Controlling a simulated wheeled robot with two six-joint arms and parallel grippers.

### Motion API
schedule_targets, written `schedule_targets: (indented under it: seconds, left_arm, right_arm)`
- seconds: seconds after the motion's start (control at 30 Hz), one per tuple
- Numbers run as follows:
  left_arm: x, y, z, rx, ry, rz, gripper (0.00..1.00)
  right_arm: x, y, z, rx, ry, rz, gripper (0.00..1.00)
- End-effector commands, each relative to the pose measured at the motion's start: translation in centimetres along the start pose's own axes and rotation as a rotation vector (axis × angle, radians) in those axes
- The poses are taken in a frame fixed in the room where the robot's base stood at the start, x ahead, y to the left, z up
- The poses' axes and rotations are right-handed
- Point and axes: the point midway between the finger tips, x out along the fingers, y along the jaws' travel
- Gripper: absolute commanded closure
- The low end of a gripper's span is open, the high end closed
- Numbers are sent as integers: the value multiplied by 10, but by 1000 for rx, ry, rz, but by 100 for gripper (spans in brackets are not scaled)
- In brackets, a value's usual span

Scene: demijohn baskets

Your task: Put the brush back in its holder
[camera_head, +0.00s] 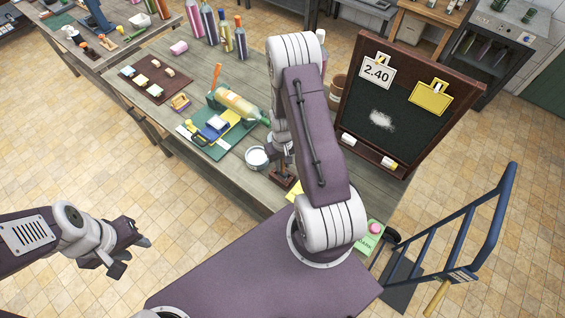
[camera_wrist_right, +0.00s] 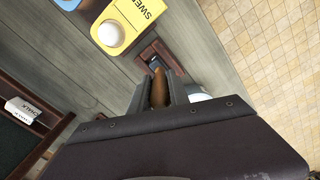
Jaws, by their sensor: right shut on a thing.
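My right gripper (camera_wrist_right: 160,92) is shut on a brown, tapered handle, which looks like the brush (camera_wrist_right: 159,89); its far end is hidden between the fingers. In the head view my right gripper (camera_head: 281,152) is over the front edge of the workbench, partly covered by my arm. Just below it is a dark brown wooden block (camera_head: 284,180), which looks like the holder. A dark frame also shows just beyond the fingers in the wrist view (camera_wrist_right: 166,56). I cannot tell whether brush and holder touch. My left gripper (camera_head: 131,255) is open and empty over the floor.
A white pot (camera_head: 257,158) stands close left of the right gripper. A bottle (camera_head: 240,105) lies on a green mat (camera_head: 206,146) behind it. A chalkboard (camera_head: 408,107) stands at the right. A blue hand truck (camera_head: 450,235) is on the floor.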

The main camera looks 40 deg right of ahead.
Motion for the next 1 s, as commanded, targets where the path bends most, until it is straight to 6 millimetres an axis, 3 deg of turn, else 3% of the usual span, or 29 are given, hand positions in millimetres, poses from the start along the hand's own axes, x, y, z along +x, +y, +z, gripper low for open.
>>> schedule_targets:
  seconds: [0.03,0.1,0.5,1.0]
  left_arm:
    - [1,0,0,0,0,0,64]
    - [0,0,0,0,0,0,64]
    - [0,0,0,0,0,0,64]
    - [23,0,2,0,0,0,64]
  right_arm:
    - [1,0,0,0,0,0,70]
    - [0,0,0,0,0,0,56]
    - [-8,0,-1,0,4,1,56]
    - [-107,0,-1,0,5,1,56]
